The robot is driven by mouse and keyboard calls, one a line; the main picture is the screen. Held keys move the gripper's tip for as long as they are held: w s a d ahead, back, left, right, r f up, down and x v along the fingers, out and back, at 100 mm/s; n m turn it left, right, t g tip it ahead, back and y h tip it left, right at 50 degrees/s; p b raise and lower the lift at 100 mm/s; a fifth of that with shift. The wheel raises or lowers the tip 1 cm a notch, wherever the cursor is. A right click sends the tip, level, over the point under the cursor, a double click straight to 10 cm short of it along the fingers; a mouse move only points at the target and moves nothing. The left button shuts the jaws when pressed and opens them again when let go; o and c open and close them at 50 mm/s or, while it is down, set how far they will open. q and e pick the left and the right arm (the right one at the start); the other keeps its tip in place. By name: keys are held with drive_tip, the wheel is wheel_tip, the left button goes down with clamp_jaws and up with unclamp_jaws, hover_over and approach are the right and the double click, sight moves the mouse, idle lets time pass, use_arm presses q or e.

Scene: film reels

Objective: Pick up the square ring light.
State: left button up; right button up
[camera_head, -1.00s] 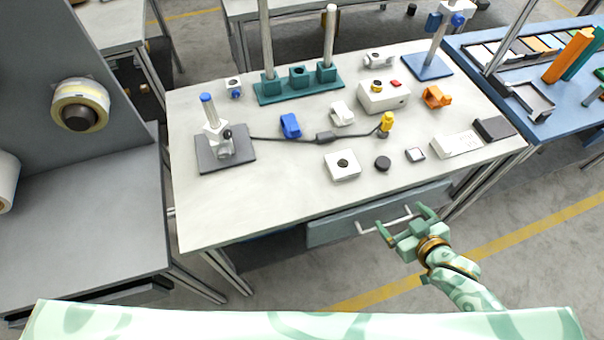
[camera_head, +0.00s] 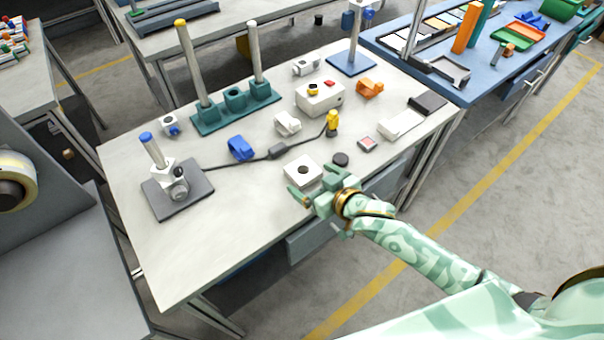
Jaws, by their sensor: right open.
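My right gripper (camera_head: 312,182) is open and empty, just in front of the ring light at the table's front edge. Its fingers point toward the ring light and partly overlap its near side in the picture. I cannot tell whether they touch it. My left gripper is not in view.
A black round knob (camera_head: 341,159) and a small square piece (camera_head: 367,144) lie right of the ring light. A black cable box (camera_head: 279,151) lies behind it. A microscope-like stand (camera_head: 177,195) is at left. The table's front left is clear.

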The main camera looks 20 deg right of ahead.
sight(299, 167)
drive_tip(key=x, duration=0.2)
drive_tip(key=b+x, duration=0.1)
drive_tip(key=x, duration=0.1)
drive_tip(key=b+x, duration=0.1)
drive_tip(key=x, duration=0.1)
drive_tip(key=shift+w+d+r, duration=0.1)
drive_tip(key=shift+d, duration=0.25)
drive_tip(key=shift+r, duration=0.1)
drive_tip(key=c, duration=1.2)
